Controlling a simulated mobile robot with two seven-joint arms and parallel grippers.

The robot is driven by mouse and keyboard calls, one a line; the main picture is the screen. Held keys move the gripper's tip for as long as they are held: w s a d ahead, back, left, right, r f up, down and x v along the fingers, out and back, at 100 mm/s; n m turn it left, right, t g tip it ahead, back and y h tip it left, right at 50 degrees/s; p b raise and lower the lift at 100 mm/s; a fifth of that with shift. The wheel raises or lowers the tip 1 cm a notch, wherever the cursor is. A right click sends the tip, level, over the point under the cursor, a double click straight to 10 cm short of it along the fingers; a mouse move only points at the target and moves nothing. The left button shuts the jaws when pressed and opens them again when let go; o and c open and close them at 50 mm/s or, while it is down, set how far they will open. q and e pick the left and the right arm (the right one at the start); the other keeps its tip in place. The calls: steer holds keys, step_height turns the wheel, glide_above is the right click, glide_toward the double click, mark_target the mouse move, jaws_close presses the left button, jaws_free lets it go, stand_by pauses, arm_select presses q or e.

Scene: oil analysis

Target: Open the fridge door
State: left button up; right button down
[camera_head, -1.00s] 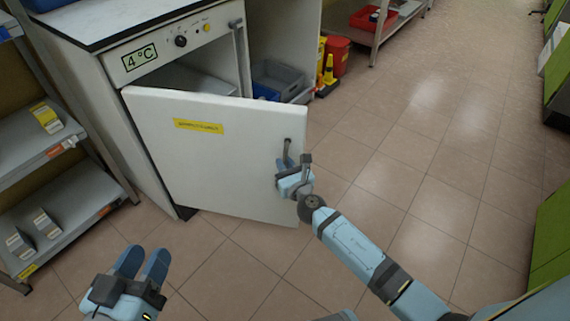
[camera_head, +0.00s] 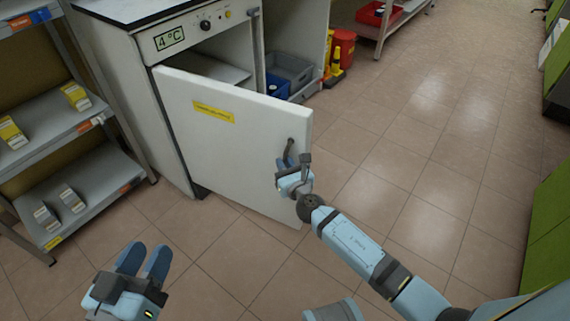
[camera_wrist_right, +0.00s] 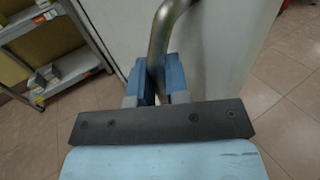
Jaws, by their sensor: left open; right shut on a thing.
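The white fridge (camera_head: 172,68) has a "4 °C" display and a dark top. Its door (camera_head: 225,150), with a yellow label, stands partly open, swung out toward me, and a strip of the inside shows above it. My right gripper (camera_head: 288,168) is shut on the metal door handle (camera_head: 290,147) at the door's free edge. In the right wrist view the handle (camera_wrist_right: 160,40) runs between the blue fingers (camera_wrist_right: 155,82). My left gripper (camera_head: 143,262) is open and empty, low at the left, apart from the door.
A grey shelf rack (camera_head: 60,128) with small boxes stands left of the fridge. An open compartment with grey and blue bins (camera_head: 288,72) is right of it. A red container (camera_head: 343,48) and yellow item stand beyond. Tiled floor (camera_head: 420,130) is clear at right.

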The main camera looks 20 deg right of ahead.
steer(key=shift+r, duration=0.15)
steer(key=c, duration=1.2)
jaws_free()
steer(key=shift+s, duration=0.1)
steer(key=shift+o, duration=0.3)
steer(key=shift+s, duration=0.1)
